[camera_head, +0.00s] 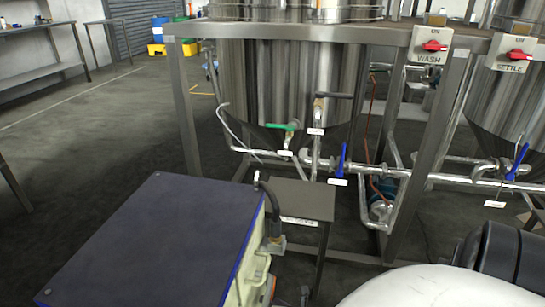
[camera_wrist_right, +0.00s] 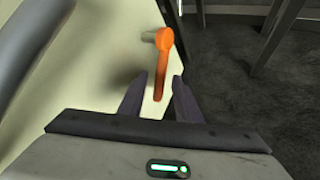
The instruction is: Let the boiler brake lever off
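An orange lever (camera_wrist_right: 162,62), which looks like the brake lever, is mounted on a cream panel (camera_wrist_right: 105,60) in the right wrist view. Its round pivot end is at the top and its handle hangs down, tilted slightly. My right gripper (camera_wrist_right: 157,86) is open, with one dark finger on each side of the lever's lower part. I see a gap on both sides; contact is not clear. In the head view, a cream-sided cabinet with a dark blue top (camera_head: 155,245) stands in front; the lever is mostly hidden there. My left gripper is not in view.
A small grey table (camera_head: 300,200) stands just behind the cabinet. Steel tanks (camera_head: 285,80) on a frame carry pipes with a green valve handle (camera_head: 282,127) and blue ones (camera_head: 342,160). Floor at left is clear.

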